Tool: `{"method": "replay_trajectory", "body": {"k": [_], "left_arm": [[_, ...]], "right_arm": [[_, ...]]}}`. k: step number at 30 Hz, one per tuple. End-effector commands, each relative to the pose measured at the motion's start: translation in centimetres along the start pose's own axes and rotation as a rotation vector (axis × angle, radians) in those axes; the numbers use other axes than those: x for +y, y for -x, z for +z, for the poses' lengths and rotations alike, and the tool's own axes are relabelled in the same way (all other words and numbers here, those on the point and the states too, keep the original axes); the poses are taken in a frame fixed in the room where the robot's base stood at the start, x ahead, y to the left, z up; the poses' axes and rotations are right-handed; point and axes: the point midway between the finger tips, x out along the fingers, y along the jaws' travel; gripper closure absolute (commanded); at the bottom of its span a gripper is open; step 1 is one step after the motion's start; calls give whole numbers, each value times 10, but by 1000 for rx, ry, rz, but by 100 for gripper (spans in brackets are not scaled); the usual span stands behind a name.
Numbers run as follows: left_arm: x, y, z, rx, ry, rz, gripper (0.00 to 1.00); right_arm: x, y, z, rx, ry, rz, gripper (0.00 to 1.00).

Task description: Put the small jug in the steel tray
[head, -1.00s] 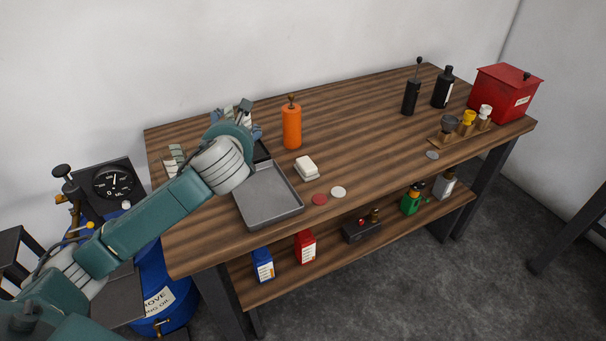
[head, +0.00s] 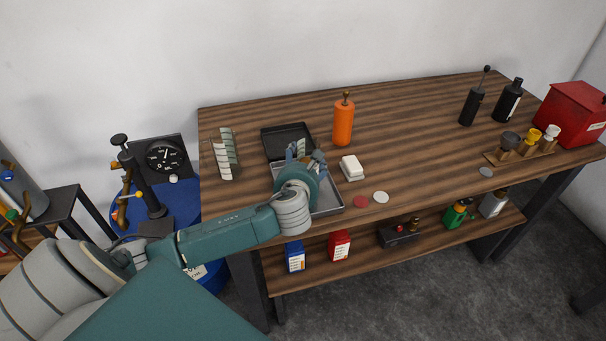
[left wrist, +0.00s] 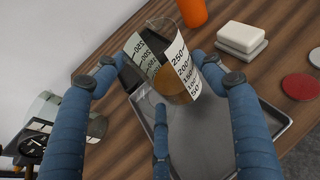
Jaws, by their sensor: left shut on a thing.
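The small jug (left wrist: 163,62) is clear with white graduated strips and black numbers. In the left wrist view it sits between the blue fingers of my left gripper (left wrist: 165,85), which is shut on it. In the head view my left gripper (head: 303,160) is over the back part of the steel tray (head: 330,207) and largely hides the jug. The grey tray (left wrist: 205,140) shows beneath the fingers in the left wrist view. The jug appears above the tray; its exact height is hard to tell. My right gripper is not in view.
A larger clear graduated vessel (head: 225,157) stands at the table's left end. A black tray (head: 280,130) lies behind the steel tray.

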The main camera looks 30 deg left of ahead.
Motion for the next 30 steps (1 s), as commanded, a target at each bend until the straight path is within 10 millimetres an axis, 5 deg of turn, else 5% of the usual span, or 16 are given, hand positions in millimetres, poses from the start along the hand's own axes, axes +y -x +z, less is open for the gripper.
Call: {"method": "replay_trajectory", "body": {"k": [9, 23, 24, 26, 30], "left_arm": [[1, -15, -37, 0, 0, 0, 72], [0, -18, -44, -2, 0, -1, 72], [0, -18, -45, 1, -1, -1, 23], [0, -18, -45, 1, -1, -1, 12], [0, -18, -45, 1, 0, -1, 12]], "right_arm": [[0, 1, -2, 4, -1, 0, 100], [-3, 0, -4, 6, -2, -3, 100], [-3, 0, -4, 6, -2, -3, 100], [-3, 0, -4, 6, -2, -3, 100], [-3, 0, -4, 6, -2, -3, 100]]}}
